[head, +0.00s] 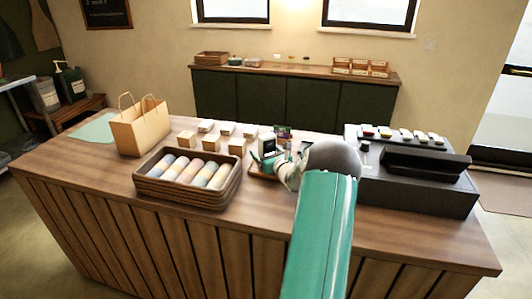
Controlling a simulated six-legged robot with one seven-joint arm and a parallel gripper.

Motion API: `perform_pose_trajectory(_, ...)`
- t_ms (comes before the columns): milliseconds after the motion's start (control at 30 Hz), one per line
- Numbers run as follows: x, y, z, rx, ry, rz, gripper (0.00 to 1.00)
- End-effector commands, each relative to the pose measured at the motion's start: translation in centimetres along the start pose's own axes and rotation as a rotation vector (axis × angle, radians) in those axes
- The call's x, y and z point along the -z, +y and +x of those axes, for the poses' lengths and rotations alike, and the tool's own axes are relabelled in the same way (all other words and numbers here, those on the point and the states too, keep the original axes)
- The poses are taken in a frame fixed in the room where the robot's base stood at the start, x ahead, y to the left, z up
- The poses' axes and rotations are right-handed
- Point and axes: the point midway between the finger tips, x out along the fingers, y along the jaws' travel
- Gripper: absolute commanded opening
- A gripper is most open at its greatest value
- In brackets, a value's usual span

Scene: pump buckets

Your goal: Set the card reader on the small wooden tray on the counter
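A small white device with a dark screen, which looks like the card reader (268,144), stands roughly upright near the middle of the counter. My gripper (268,160) is right at it, with teal finger parts against its lower part. The small wooden tray (257,174) lies under the gripper and reader, its right part hidden by my arm. At this size I cannot tell whether the reader touches the tray, or whether the fingers are closed on it or apart.
A wicker basket of rolled cloths (190,184) stands left of the tray, with several small boxes (226,129) behind. A paper bag (141,126) is further left. A black cash register (412,172) stands to the right. The front counter strip (255,210) is clear.

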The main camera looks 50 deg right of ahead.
Motion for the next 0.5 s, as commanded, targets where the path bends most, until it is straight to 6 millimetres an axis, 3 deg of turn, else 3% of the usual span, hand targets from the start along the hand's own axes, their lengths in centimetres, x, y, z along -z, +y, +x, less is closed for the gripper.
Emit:
perform_pose_trajectory(100,-0.3,0.0,0.0,0.000,-0.001,-0.001,0.82)
perform_pose_trajectory(233,-0.2,-0.1,-1.4,0.001,0.002,0.000,0.82)
perform_pose_trajectory(500,-0.3,-0.1,-7.1,0.002,0.003,-0.001,0.82)
